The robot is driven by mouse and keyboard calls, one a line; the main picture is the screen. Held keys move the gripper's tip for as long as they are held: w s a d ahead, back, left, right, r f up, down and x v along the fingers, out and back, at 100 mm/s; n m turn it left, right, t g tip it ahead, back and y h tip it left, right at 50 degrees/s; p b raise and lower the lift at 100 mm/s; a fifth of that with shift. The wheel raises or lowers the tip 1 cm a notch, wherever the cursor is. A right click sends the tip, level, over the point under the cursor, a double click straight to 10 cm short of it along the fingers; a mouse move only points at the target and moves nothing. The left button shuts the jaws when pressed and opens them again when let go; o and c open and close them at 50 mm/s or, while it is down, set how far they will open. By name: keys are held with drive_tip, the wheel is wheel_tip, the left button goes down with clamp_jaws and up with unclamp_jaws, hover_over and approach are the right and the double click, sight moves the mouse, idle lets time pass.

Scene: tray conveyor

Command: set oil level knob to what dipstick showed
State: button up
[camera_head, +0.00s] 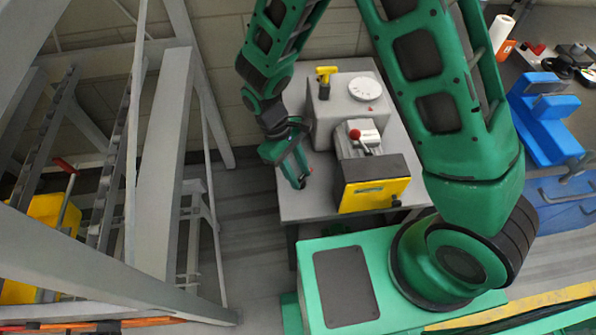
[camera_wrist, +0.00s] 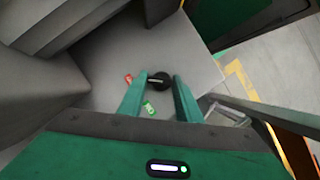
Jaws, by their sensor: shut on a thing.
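In the wrist view, a round black knob (camera_wrist: 160,82) with a pale pointer line sits on the grey top between my fingertips. A small red mark (camera_wrist: 128,78) and a small green mark (camera_wrist: 149,106) lie beside it. My gripper (camera_head: 301,183) reaches down at the left front of the grey table in the head view, and its fingers (camera_wrist: 162,80) are shut on the knob. The yellow-handled piece (camera_head: 326,73), perhaps the dipstick, stands upright at the grey housing (camera_head: 325,115). Any level reading on it is too small to see.
A white round cap (camera_head: 365,89) sits on the housing. A red-knobbed lever (camera_head: 366,135) and a yellow-fronted box (camera_head: 372,195) stand right of my gripper. A grey steel frame (camera_head: 160,160) rises on the left. Bare table (camera_head: 315,205) shows near the front edge.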

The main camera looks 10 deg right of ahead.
drive_tip(key=shift+w+d+m, duration=0.1)
drive_tip(key=shift+w+m, duration=0.15)
drive_tip(key=shift+m, duration=0.15)
drive_tip(key=o, duration=1)
drive_tip(key=shift+s, duration=0.1)
drive_tip(key=shift+o, duration=0.2)
drive_tip(key=v, duration=1)
drive_tip(key=shift+r, duration=0.4)
